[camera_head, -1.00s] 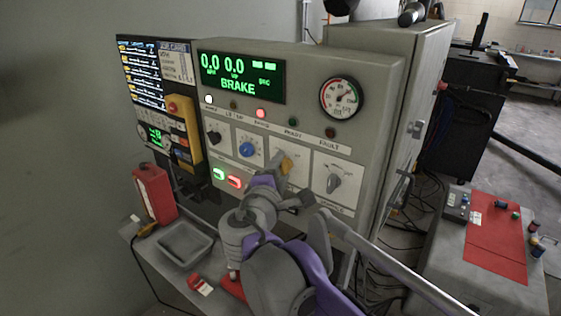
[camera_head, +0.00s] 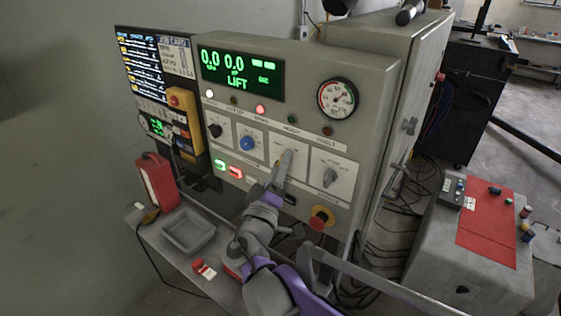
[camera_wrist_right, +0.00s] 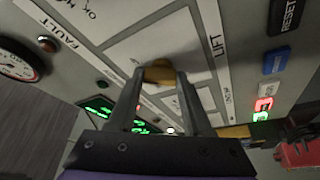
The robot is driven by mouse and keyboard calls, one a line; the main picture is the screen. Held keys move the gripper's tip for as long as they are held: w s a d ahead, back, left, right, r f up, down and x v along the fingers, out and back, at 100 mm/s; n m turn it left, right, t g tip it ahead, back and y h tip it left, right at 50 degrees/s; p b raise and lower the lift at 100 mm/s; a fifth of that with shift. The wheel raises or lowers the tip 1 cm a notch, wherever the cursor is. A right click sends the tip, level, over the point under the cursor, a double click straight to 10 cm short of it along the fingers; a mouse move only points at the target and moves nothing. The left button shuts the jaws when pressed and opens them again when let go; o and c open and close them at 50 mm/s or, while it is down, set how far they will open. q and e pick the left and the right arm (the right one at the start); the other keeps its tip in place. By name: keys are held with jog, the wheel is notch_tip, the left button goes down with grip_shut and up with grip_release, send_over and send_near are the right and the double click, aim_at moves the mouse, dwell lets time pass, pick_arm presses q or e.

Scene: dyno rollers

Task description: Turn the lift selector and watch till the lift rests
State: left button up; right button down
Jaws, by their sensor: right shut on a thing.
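The lift selector is an orange-yellow knob (camera_wrist_right: 160,72) on the grey control cabinet, beside a LIFT label in the right wrist view. My right gripper (camera_wrist_right: 161,80) is shut on this knob, one finger on each side. In the head view my right gripper (camera_head: 284,166) reaches up to the panel and hides most of the knob. The cabinet's green display (camera_head: 240,76) reads 0.0, 0.0 and LIFT. The lift itself cannot be made out. My left gripper is not in view.
A black knob (camera_head: 215,131), a blue knob (camera_head: 246,143) and a grey knob (camera_head: 330,177) flank the selector. A red stop button (camera_head: 319,221) sits below right. Cables hang at right.

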jog(key=shift+m, duration=0.7)
jog(key=shift+f+h, duration=0.1)
jog(key=shift+h, duration=0.3)
jog(key=shift+c, duration=1.6)
grip_release()
jog(key=b+v, duration=0.1)
jog(key=v, duration=0.9)
jog(key=shift+s, duration=0.4)
jog(key=shift+f, duration=0.15)
